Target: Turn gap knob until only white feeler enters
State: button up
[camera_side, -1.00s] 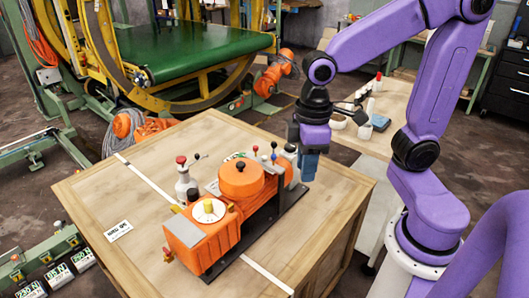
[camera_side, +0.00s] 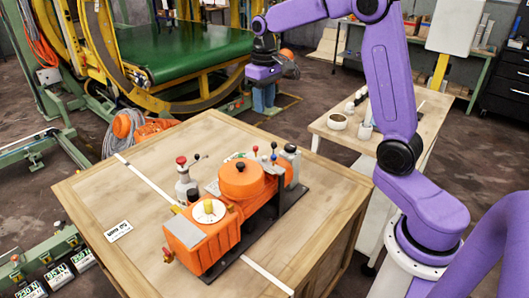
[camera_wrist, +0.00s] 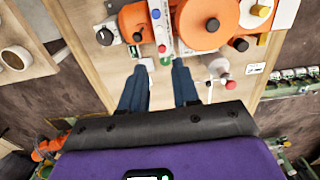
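An orange machine (camera_side: 200,240) stands on a dark base plate on the wooden crate top. A yellow knob (camera_side: 207,206) sits on a white round dial at its near end; it also shows in the wrist view (camera_wrist: 260,11). A black knob (camera_wrist: 104,37) on a white plate shows at the upper left there; I cannot tell which is the gap knob. Small handles with blue (camera_wrist: 155,13) and red (camera_wrist: 162,48) balls stand between the orange parts. The white feeler is not clearly identifiable. My gripper (camera_wrist: 158,68) is open and empty, raised beyond the machine in the side view (camera_side: 263,98).
A bottle with a red top (camera_side: 183,178) stands beside the machine, close to a thin black-tipped lever. A light side table (camera_side: 345,130) with cups is at the right. A green conveyor (camera_side: 190,55) is behind.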

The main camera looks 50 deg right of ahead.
aim_at(264, 157)
notch_tip(264, 157, down, 17)
jog(key=shift+d+f, duration=0.1)
jog(key=shift+f, duration=0.1)
dwell(0.5)
